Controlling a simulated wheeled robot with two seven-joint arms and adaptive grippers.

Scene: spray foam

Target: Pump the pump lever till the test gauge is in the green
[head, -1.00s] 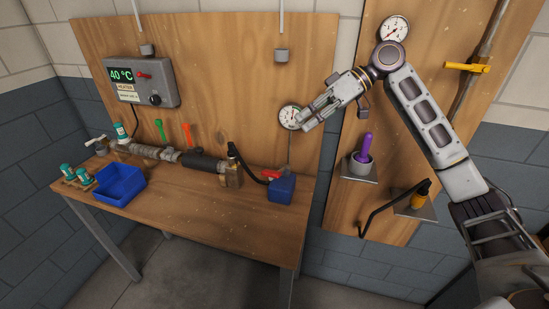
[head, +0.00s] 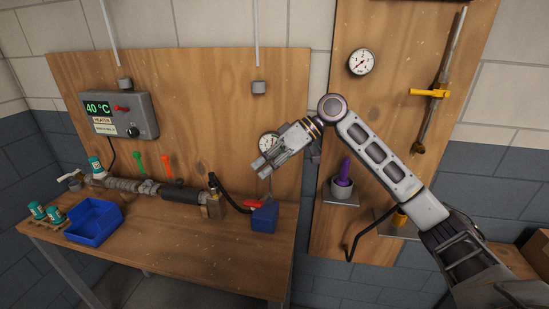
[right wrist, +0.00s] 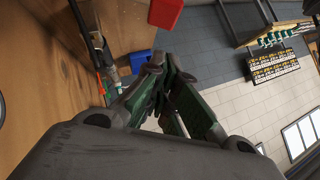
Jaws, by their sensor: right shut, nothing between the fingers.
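The blue pump (head: 264,219) stands at the right end of the wooden bench with a red lever (head: 256,204) on its top. The round white test gauge (head: 268,141) is above it against the board; my gripper partly covers it, and its needle is too small to read. My right gripper (head: 261,168) is shut and empty, in front of the gauge's lower part and above the red lever, apart from it. My left gripper is not in view.
A black hose (head: 230,199) runs to the pump from the pipe assembly (head: 150,188). A blue bin (head: 94,222) and teal-capped bottles stand left. A grey heater box (head: 120,115) hangs on the board. A purple-handled tool (head: 345,172) and another gauge (head: 361,62) are right.

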